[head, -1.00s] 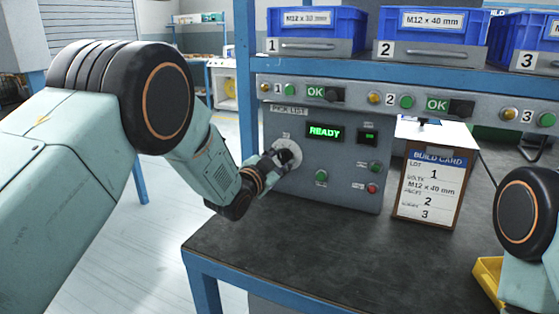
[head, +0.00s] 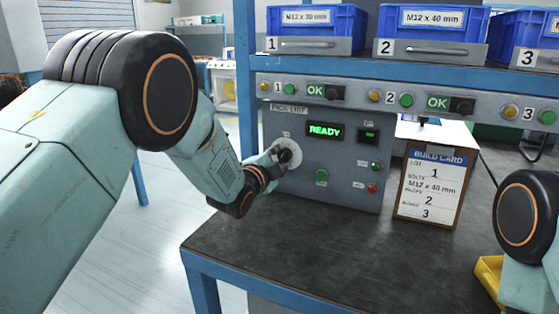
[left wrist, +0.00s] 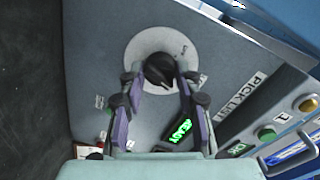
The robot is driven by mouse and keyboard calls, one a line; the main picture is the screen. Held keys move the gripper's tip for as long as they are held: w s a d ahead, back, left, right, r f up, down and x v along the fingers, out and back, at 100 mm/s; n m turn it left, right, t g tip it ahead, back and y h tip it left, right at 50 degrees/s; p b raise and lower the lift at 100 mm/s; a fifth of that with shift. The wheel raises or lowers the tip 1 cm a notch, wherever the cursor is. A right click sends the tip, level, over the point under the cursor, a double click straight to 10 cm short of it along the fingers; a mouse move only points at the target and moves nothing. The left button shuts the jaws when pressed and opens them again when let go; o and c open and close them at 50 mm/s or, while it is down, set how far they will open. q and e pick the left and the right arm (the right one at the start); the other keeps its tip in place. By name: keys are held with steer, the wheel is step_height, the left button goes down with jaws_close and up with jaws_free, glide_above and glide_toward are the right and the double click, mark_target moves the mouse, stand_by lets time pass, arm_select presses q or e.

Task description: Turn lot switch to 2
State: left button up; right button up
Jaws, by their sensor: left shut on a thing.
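The lot switch is a black knob (head: 286,155) on a pale round plate, at the left of the grey pick list panel (head: 330,185). My left gripper (head: 277,158) reaches it from the left and is shut on the knob. In the left wrist view the knob (left wrist: 160,69) sits between the two fingers of my left gripper (left wrist: 160,80), in front of the plate (left wrist: 146,48). The markings around the plate are too small to read. The panel display (head: 325,131) reads READY. My right gripper is out of view; only part of my right arm shows at the right edge.
A build card (head: 430,185) stands right of the panel and shows lot 1. Above runs a rail (head: 350,97) with buttons and OK displays, under a shelf of blue bins (head: 318,20).

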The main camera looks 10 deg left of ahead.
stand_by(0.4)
arm_select(q)
steer(key=o, duration=1.2)
steer(key=shift+c, duration=0.2)
steer(key=v, duration=1.2)
steer(key=shift+s, duration=0.1)
